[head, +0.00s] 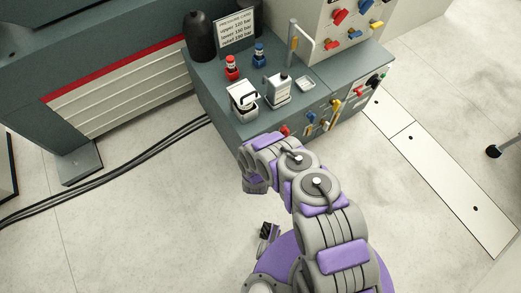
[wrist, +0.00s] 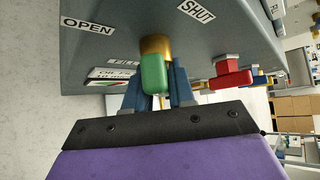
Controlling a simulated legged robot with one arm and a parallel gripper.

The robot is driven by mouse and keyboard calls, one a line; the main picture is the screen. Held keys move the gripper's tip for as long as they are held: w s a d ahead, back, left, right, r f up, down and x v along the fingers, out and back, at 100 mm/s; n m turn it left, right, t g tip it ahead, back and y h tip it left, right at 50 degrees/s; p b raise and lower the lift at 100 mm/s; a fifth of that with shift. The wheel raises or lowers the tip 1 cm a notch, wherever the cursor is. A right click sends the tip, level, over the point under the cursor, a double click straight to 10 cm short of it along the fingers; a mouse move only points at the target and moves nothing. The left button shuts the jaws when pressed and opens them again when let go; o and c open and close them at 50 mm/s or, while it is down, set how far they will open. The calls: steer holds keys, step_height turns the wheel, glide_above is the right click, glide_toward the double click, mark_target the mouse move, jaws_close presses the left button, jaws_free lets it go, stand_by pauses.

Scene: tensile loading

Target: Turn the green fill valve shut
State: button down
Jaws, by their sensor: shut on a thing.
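The green fill valve (wrist: 154,74) shows in the wrist view, with a brass-coloured stem behind its green handle. My gripper (wrist: 156,92) has its blue fingers on either side of the green handle and is shut on it. An OPEN label (wrist: 88,26) is to the upper left of the valve and a SHUT label (wrist: 196,10) to the upper right. A partly covered FILL label (wrist: 123,62) is beside it. In the head view my arm hides the green valve and my fingers.
A red valve handle (wrist: 231,77) sits close to the right of my fingers. Black cables (head: 120,153) cross the floor at left.

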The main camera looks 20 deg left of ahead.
steer(key=shift+s, duration=0.1)
steer(key=shift+d+m+g+p, duration=0.1)
steer(key=shift+m+g+p, duration=0.2)
steer(key=shift+g+p, duration=0.25)
steer(key=shift+m+g+y+p, duration=0.45)
steer(key=shift+m+g+y, duration=0.15)
steer(key=shift+g+y, duration=0.25)
steer(key=shift+f+m+g+y+b, duration=0.15)
steer(key=shift+m+g+y+b, duration=0.55)
steer(key=shift+g, duration=0.5)
steer(key=shift+m+g+y, duration=0.3)
steer(key=shift+y, duration=0.05)
steer(key=shift+s+b, duration=0.1)
steer(key=shift+b, duration=0.3)
steer(key=c, duration=1.1)
jaws_free()
steer(key=shift+o, duration=0.3)
